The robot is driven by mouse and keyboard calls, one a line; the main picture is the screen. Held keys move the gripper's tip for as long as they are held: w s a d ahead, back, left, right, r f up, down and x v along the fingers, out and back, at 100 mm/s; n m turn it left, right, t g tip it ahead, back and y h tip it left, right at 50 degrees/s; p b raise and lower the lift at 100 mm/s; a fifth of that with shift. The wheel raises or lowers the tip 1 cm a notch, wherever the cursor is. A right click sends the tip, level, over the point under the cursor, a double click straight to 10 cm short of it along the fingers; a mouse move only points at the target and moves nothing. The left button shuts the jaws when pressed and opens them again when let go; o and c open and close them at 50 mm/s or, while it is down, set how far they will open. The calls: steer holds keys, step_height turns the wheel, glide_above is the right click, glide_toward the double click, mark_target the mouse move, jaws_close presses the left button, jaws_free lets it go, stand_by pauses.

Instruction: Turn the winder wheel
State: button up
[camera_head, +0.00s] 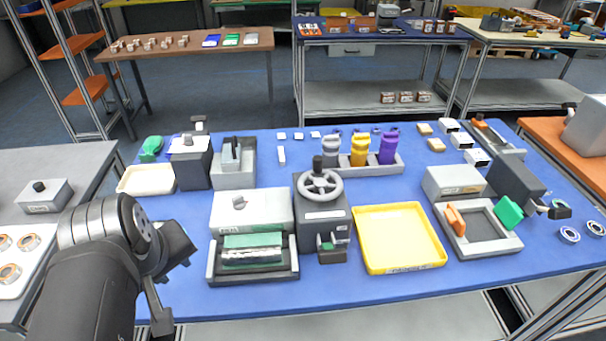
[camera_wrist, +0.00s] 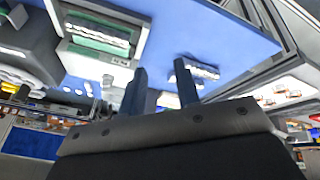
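The winder wheel (camera_head: 320,186) is a light grey spoked handwheel with a dark knob at its far side. It sits on top of a dark grey box (camera_head: 322,218) near the middle of the blue table. My gripper (camera_head: 172,283) is at the table's front left, well left of the wheel and apart from it. Its two fingers are spread with nothing between them. In the wrist view the fingers (camera_wrist: 160,82) also stand apart and empty.
A yellow tray (camera_head: 400,238) lies right of the box. Coloured bottles (camera_head: 360,151) stand in a rack behind it.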

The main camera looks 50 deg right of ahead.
steer(key=w+d+r+n+g+h, duration=0.1)
steer(key=w+d+r+n+g, duration=0.15)
steer(key=d+r, duration=0.4)
steer(key=w+d+r+n+g, duration=0.1)
steer(key=w+d+r+n, duration=0.2)
steer(key=d, duration=0.6)
step_height(320, 180, up, 5)
steer(key=n+g, duration=0.3)
steer(key=n, duration=0.2)
glide_above(317, 157)
steer(key=w+a, duration=0.4)
steer(key=a, duration=0.1)
steer(key=shift+y, duration=0.3)
steer(key=x, duration=1.6)
steer(key=shift+s+d+f, duration=0.15)
steer(key=shift+d+f, duration=0.1)
steer(key=shift+d, duration=0.05)
jaws_close()
